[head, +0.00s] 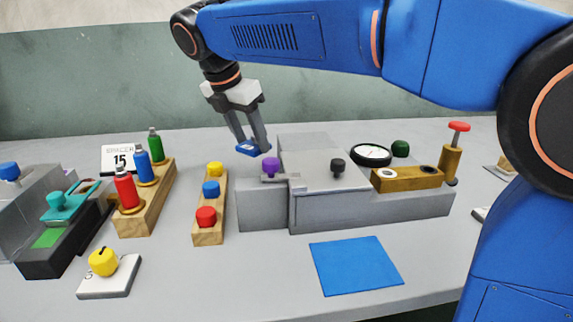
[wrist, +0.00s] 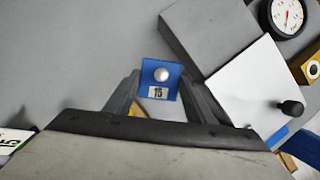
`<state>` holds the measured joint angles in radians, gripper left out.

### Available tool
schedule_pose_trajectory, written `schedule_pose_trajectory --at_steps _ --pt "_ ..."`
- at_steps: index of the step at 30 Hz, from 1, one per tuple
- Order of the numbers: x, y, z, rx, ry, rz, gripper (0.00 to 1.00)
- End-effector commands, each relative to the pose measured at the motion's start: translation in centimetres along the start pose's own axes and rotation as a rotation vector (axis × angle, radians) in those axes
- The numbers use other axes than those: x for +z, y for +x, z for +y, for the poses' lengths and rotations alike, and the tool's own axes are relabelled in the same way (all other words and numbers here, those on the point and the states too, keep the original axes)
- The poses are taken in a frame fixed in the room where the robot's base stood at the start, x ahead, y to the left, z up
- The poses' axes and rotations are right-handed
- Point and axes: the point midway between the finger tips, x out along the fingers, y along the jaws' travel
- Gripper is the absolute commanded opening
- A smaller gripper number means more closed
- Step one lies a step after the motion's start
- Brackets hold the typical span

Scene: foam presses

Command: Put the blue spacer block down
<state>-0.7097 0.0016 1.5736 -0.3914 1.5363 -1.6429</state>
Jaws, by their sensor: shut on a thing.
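My gripper (head: 252,146) is shut on the blue spacer block (head: 247,148) and holds it in the air by the left end of the grey press. In the wrist view, the blue spacer block (wrist: 158,78) sits between the two fingertips, showing a round silver knob and a label reading 15. A flat blue mat (head: 355,266) lies bare on the table in front of the press. A white sign (head: 121,158) reading "SPACER 15" stands at the back left, behind the bottles.
The grey press (head: 370,205) carries a purple knob (head: 270,167), a black knob (head: 338,167) and a gauge (head: 371,154). A wooden rack (head: 208,226) with coloured buttons stands to its left. A bottle rack (head: 148,205) and another press (head: 45,262) stand further left. A yellow dial (head: 103,262) is at the front left.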

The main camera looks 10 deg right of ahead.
Motion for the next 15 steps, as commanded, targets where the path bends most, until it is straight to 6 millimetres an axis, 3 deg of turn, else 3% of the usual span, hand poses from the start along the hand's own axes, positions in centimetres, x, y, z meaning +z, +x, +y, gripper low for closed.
schedule_pose_trajectory --at_steps 6,15 --pt "-1.3 3.1 -0.1 -0.001 0.0 0.0 0.23" --pt "-2.1 5.1 0.0 -0.001 0.0 0.0 0.23"
